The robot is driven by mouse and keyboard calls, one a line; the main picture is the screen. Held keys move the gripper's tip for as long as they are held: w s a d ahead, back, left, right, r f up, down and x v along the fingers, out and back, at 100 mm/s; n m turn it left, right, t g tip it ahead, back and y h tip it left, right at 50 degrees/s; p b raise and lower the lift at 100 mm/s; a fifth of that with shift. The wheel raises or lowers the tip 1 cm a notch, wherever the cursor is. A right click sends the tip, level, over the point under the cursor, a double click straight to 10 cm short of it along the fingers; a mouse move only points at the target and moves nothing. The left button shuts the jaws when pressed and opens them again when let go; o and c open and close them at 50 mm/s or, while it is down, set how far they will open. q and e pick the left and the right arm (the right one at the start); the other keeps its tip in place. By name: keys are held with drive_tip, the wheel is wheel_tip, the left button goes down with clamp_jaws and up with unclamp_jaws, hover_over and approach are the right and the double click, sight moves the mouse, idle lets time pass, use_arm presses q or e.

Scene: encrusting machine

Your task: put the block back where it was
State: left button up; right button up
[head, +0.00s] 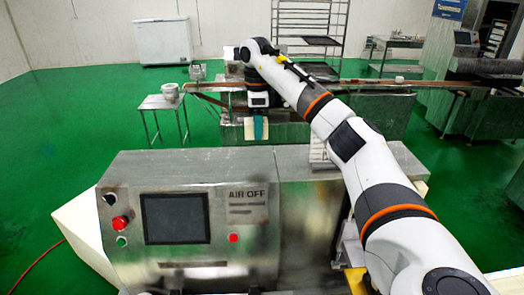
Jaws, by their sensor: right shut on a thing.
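My right arm reaches in from the lower right and across the machine. My right gripper (257,112) points down beyond the machine's top, in front of the conveyor. It is shut on a small block (249,129) that shows pale beige just below the jaws. A teal piece (261,127) shows right beside it, and I cannot tell whether it is part of the block. The fingertips are too small to make out. My left gripper is not in view.
The steel machine (262,163) with a dark screen (175,218) and red buttons fills the near foreground. A long conveyor (365,85) runs behind the gripper. A small steel table (160,103) stands at the left, with open green floor around it.

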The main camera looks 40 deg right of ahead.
sight(258, 162)
drive_tip(key=shift+s+a+f, duration=0.8)
drive_tip(key=shift+s+f, duration=0.05)
drive_tip(key=shift+f, duration=0.15)
drive_tip(key=shift+f+p, duration=0.55)
drive_tip(key=shift+f, duration=0.2)
drive_tip(key=f, duration=0.2)
drive_tip(key=f+p, duration=0.1)
drive_tip(key=shift+w+d, duration=0.35)
drive_tip(key=shift+d, duration=0.05)
drive_tip(key=shift+f, duration=0.7)
drive_tip(key=shift+a, duration=0.1)
drive_tip(key=shift+s, duration=0.1)
drive_tip(key=shift+f, duration=0.1)
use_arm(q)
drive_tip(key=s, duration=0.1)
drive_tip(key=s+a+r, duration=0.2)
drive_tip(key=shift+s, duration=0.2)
use_arm(e)
drive_tip(key=o, duration=1)
